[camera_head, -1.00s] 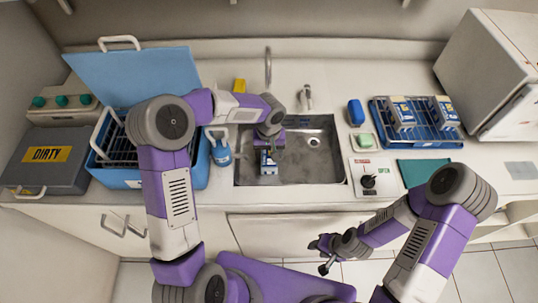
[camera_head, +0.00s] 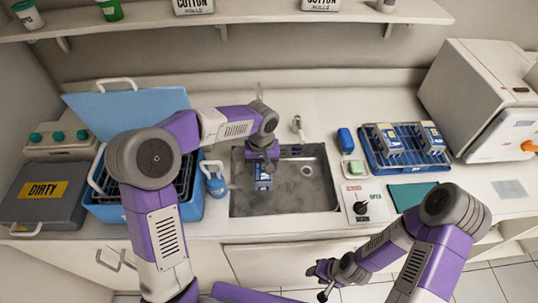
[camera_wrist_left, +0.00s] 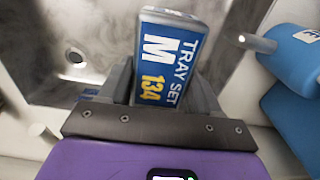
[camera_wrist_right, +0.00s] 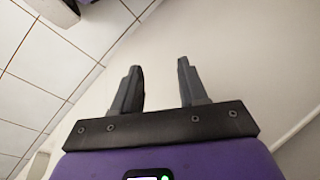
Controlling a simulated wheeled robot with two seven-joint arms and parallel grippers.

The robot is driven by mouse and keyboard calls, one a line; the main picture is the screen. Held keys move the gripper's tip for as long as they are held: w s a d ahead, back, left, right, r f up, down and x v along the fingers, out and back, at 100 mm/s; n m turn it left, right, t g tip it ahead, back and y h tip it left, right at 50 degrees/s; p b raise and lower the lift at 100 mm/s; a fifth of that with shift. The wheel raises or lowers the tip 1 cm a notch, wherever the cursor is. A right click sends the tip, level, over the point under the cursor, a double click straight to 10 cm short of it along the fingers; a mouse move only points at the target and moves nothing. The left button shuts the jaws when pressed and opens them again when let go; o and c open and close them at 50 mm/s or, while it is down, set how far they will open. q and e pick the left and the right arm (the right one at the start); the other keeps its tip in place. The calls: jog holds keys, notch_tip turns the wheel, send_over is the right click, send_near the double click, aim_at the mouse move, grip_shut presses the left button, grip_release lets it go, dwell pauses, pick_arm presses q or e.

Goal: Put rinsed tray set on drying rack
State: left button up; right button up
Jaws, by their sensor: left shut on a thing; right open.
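My left gripper (camera_head: 262,163) is shut on a blue and white tray set (camera_wrist_left: 165,60), labelled "TRAY SET M 134", over the left part of the sink. The tray set also shows in the head view (camera_head: 263,180), below the gripper. The blue wire drying rack (camera_head: 405,158) is on the counter right of the sink. Two blue and white tray sets stand in it, a left one (camera_head: 388,140) and a right one (camera_head: 431,135). My right gripper (camera_wrist_right: 157,85) is open and empty, low in front of the cabinets (camera_head: 322,275).
The metal sink (camera_head: 310,185) is at the middle. A dial panel (camera_head: 362,203), green soap (camera_head: 354,168) and a blue item (camera_head: 345,140) lie between sink and rack. A teal mat (camera_head: 408,193) is in front of the rack. A blue bottle (camera_head: 215,183) is left of the sink.

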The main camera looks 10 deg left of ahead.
aim_at(261, 166)
pick_arm(q)
jog(key=shift+r, duration=0.6)
notch_tip(261, 166, up, 6)
jog(key=p, duration=0.4)
jog(key=shift+r, duration=0.25)
jog(key=shift+a+r, duration=0.15)
jog(key=shift+r, duration=0.15)
jog(key=a+f+m+b, duration=0.1)
jog(key=m, duration=0.1)
jog(key=s+a+f+m+b, duration=0.1)
jog(key=shift+f+m+b, duration=0.35)
jog(key=shift+m, duration=0.05)
jog(key=m, duration=0.1)
jog(key=a+m+b, duration=0.1)
jog(key=shift+s+a+f+m, duration=0.2)
jog(key=shift+s+f+m, duration=0.15)
jog(key=shift+f+m, duration=0.05)
